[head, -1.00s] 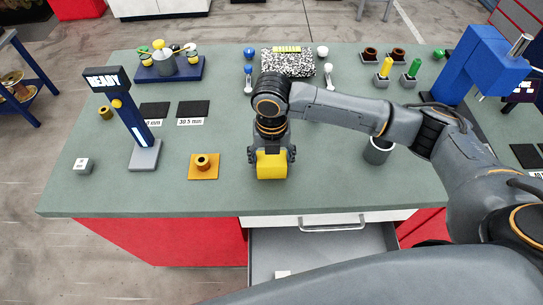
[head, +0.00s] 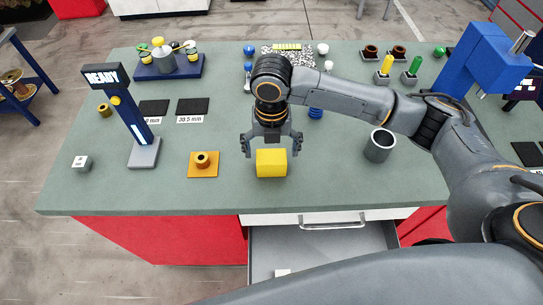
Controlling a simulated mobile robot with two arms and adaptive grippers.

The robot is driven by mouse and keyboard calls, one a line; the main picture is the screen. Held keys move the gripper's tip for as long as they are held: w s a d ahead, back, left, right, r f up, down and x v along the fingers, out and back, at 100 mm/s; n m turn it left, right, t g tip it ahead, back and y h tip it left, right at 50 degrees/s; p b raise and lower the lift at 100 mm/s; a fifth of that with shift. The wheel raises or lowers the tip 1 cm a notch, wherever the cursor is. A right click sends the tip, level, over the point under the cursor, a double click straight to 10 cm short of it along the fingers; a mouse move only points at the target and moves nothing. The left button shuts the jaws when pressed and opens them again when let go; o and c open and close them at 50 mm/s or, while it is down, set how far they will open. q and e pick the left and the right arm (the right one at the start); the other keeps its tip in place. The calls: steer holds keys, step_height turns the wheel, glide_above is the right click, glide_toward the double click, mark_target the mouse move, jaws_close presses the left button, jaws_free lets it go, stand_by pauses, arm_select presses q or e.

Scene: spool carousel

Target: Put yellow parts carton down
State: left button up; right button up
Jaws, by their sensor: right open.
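The yellow parts carton (head: 271,163) rests on the green-grey table top (head: 330,195), near its front edge above the open drawer. My right gripper (head: 272,147) is open just behind and above the carton. Its fingers are spread wider than the carton and hold nothing. My left gripper does not show in the head view.
An orange pad with a small spool (head: 203,160) lies left of the carton. A READY sign post (head: 137,120) stands farther left. A grey cup (head: 380,146) stands to the right, and an open drawer (head: 320,250) sticks out below. The table around the carton is clear.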

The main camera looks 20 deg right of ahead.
mark_target(271, 157)
step_height(271, 157, up, 9)
steer(key=b, duration=0.1)
stand_by(0.7)
